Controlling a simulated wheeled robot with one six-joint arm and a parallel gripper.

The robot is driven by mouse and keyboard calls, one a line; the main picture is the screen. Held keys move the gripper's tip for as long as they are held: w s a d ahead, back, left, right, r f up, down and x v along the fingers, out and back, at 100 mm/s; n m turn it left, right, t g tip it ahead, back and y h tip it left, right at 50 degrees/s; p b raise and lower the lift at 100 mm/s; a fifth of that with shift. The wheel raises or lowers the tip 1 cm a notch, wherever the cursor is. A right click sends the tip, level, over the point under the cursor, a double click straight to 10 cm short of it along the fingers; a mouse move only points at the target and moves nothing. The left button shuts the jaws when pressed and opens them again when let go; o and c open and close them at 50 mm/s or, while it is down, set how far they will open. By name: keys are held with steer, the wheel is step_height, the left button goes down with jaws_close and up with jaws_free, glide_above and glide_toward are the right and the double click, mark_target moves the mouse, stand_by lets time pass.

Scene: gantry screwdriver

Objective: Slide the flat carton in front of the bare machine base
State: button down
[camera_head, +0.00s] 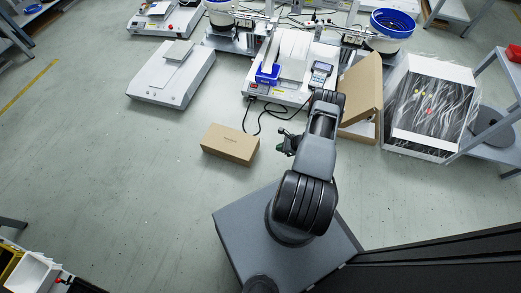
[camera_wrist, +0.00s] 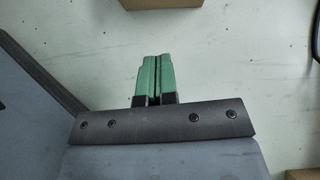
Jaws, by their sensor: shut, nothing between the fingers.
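The flat carton (camera_head: 229,146) is a closed brown box lying on the floor in the head view, left of my gripper (camera_head: 282,146). A strip of brown cardboard at the top edge of the wrist view, probably this carton (camera_wrist: 152,3), lies beyond the fingertips and apart from them. My gripper (camera_wrist: 151,60) has green fingers, shut together with nothing between them. The bare machine base (camera_head: 173,78) is a low white unit on the floor, above and left of the carton, with a small raised plate on top. Clear floor separates the carton from its front edge.
A fuller white machine (camera_head: 292,68) with a blue bin stands right of the bare base. Black cables (camera_head: 262,115) trail from it to the floor near the carton. A tall open carton (camera_head: 362,92) and a plastic-wrapped crate (camera_head: 430,105) stand right. The left floor is free.

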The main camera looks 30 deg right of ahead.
mark_target(255, 149)
steer(key=shift+m, duration=0.4)
steer(key=b+x, duration=0.1)
steer(key=x, duration=0.2)
steer(key=b+x, duration=0.1)
steer(key=x, duration=0.2)
steer(key=b+x, duration=0.2)
steer(key=x, duration=0.2)
steer(key=shift+w+d+f, duration=0.15)
steer(key=shift+w+d, duration=0.1)
steer(key=shift+d, duration=0.15)
steer(key=shift+w+a+b, duration=0.35)
steer(key=shift+w+a, duration=0.4)
steer(key=shift+w, duration=0.05)
steer(key=shift+w+a, duration=0.7)
